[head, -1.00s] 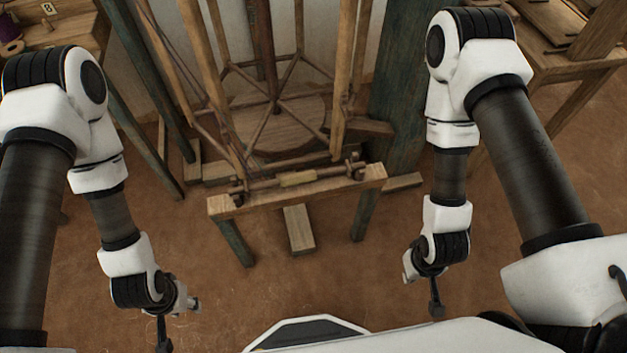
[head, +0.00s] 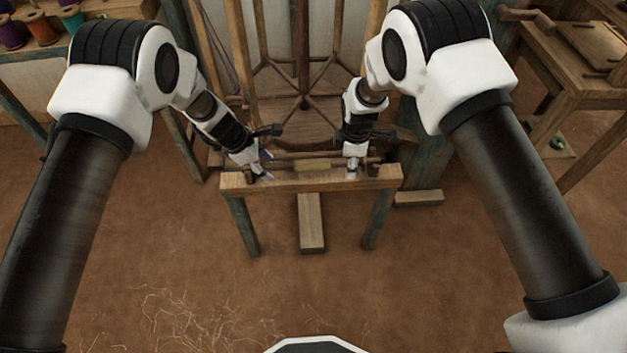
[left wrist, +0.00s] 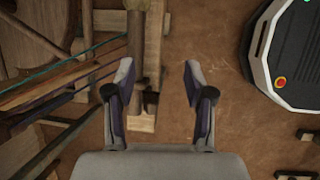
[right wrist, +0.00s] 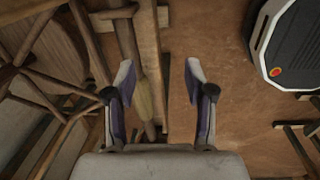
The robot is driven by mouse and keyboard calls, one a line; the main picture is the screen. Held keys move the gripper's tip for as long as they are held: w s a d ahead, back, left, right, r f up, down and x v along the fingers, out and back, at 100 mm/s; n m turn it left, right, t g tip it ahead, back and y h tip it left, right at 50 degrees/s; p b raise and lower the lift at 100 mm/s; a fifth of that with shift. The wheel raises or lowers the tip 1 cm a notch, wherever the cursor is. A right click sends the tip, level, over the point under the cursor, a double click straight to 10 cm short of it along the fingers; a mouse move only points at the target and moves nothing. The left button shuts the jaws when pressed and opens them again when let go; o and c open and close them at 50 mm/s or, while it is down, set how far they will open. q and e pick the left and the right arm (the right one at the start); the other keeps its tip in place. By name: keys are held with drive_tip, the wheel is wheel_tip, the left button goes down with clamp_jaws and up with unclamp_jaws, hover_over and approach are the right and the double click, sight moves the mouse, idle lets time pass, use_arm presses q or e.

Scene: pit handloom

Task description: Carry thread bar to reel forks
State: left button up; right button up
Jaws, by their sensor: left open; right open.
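The thread bar is a thin wooden rod with a pale yellow wrap (head: 312,164) at its middle. It lies level along the back of a low wooden stand (head: 310,182), in front of the reel frame. My left gripper (head: 262,174) is open above the bar's left part, and my right gripper (head: 352,172) is open above its right part. In the left wrist view the rod (left wrist: 137,45) passes between the open fingers (left wrist: 157,68). In the right wrist view the rod and its wrap (right wrist: 146,98) show between the open fingers (right wrist: 157,68), nearer one finger. I cannot make out the reel forks clearly.
The reel's spoked wooden frame (head: 302,103) stands right behind the bar. A wooden bench (head: 560,70) is at right, and a shelf with coloured thread spools (head: 40,28) is at upper left. The brown floor before the stand is clear except for loose threads (head: 190,320).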

sight(286, 164)
wheel_tip(286, 164, up, 2)
drive_tip(key=w+a+t, duration=0.1)
drive_tip(key=w+a, duration=0.2)
use_arm(q)
drive_tip(key=shift+m+t, duration=0.3)
drive_tip(key=shift+t, duration=0.1)
drive_tip(key=w+d+f, duration=0.2)
drive_tip(key=d+f, duration=0.1)
drive_tip(key=w+d+f, duration=0.2)
drive_tip(key=shift+f+b, duration=0.15)
drive_tip(key=shift+b, duration=0.15)
use_arm(e)
drive_tip(key=shift+n, duration=0.3)
drive_tip(key=f, duration=0.2)
drive_tip(key=w+f, duration=0.1)
drive_tip(key=f, duration=0.4)
drive_tip(key=shift+w+d+f, duration=0.15)
drive_tip(key=shift+w+d, duration=0.1)
drive_tip(key=shift+d, duration=0.05)
use_arm(q)
clamp_jaws()
use_arm(e)
clamp_jaws()
